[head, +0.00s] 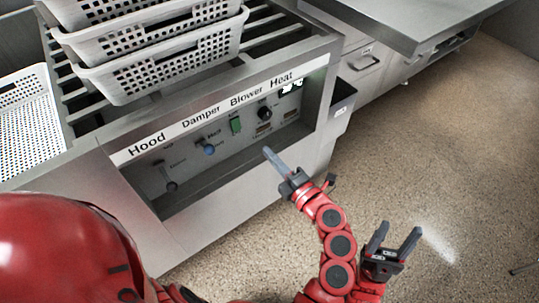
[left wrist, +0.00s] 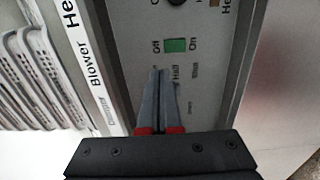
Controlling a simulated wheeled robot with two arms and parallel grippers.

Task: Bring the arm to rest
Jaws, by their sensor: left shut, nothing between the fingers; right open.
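My left gripper (head: 271,156) is shut and empty in the head view. Its fingers point toward the front control panel of the machine, just right of the middle of the panel. In the left wrist view the closed fingers (left wrist: 164,75) point up at the panel, with the tips below the green switch (left wrist: 175,45). I cannot tell whether they touch the panel. My right gripper (head: 394,243) is open and empty, low over the speckled floor to the right of the left arm.
The control panel (head: 180,193) has knobs, a green Blower switch (head: 235,125) and a lit display. Stacked white perforated baskets (head: 165,68) stand on the rack above it. Another white basket (head: 28,125) is at the left. A steel counter (head: 410,20) is at the back right. Open floor (head: 450,150) lies right.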

